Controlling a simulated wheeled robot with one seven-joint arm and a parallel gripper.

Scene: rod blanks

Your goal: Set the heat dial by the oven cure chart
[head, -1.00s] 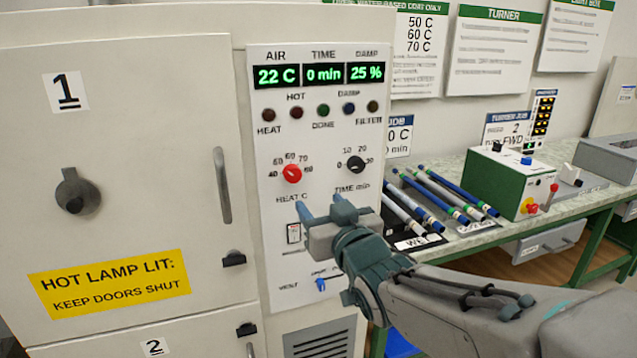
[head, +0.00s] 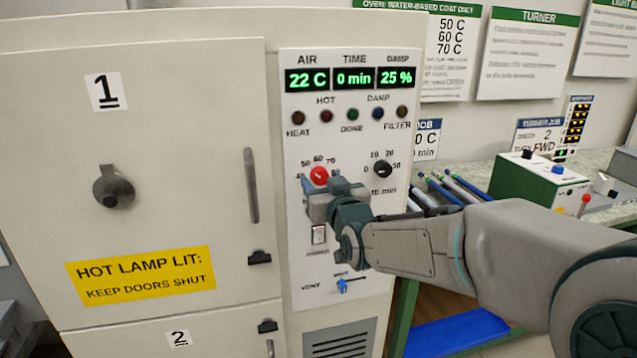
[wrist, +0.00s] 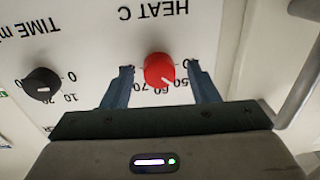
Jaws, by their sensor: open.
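The red heat dial (head: 319,176) is on the oven's white control panel (head: 292,240), under the lamps. In the upside-down wrist view the dial (wrist: 158,69) lies between my open fingers, with a gap visible on each side. Its white mark points to the lower right there, toward the 50 to 60 side of the scale. My gripper (head: 335,184) is open in front of the panel, just below the dial. The oven cure chart (head: 452,50) on the wall lists 50 C, 60 C and 70 C; its small text is unreadable. A job card (head: 426,142) is partly hidden.
The black time dial (head: 383,168) sits to the right of the heat dial. Oven door handle (head: 251,186) stands out left of the panel. A blue vent knob (head: 342,286) is below. Rods (head: 440,189) and a green turner box (head: 537,183) are on the bench.

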